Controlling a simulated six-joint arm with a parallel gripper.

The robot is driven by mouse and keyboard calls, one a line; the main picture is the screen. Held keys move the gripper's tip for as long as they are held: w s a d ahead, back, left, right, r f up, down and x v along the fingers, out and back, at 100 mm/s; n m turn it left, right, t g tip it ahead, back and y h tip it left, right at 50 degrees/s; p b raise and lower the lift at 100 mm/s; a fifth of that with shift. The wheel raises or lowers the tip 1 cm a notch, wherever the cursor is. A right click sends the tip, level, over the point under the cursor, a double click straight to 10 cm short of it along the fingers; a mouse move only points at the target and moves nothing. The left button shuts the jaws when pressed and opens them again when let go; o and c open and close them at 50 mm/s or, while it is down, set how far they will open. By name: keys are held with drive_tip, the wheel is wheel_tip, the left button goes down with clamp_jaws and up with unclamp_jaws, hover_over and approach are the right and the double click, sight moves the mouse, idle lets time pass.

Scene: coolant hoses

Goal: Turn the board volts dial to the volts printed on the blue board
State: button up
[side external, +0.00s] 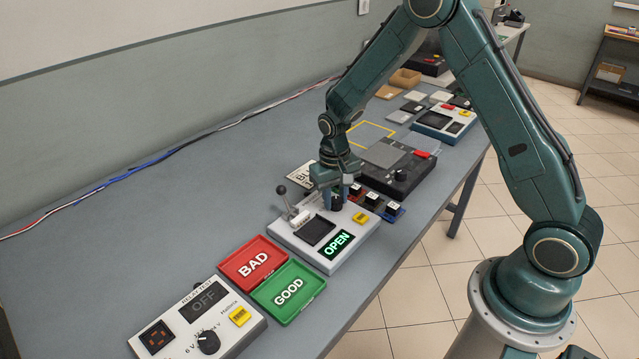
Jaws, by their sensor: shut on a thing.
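My gripper (337,196) points down over the back part of a light grey device whose green display (336,245) reads OPEN. It is shut on a small dark thing (337,205) at that device's top; the fingers hide most of it, and I cannot tell whether it is a dial. A blue board (394,214) with several black blocks and small white labels lies just right of the device; its print is too small to read. A black knob (401,174) stands on a dark box (418,183) behind the board. Another black dial (208,342) is on the front-left meter, whose display reads OFF.
A lever (283,192) rises at the device's left. A red BAD tray (226,266) and green GOOD tray (291,316) lie in front of it. Another light device (441,122) and flat parts stand farther back. The table's left side is clear, apart from cables along the wall.

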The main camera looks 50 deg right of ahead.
sight(333, 200)
drive_tip(key=shift+w, duration=0.1)
drive_tip(key=o, duration=1)
drive_tip(key=shift+r, duration=0.2)
drive_tip(key=r, duration=1.3)
drive_tip(key=shift+a+r, duration=0.25)
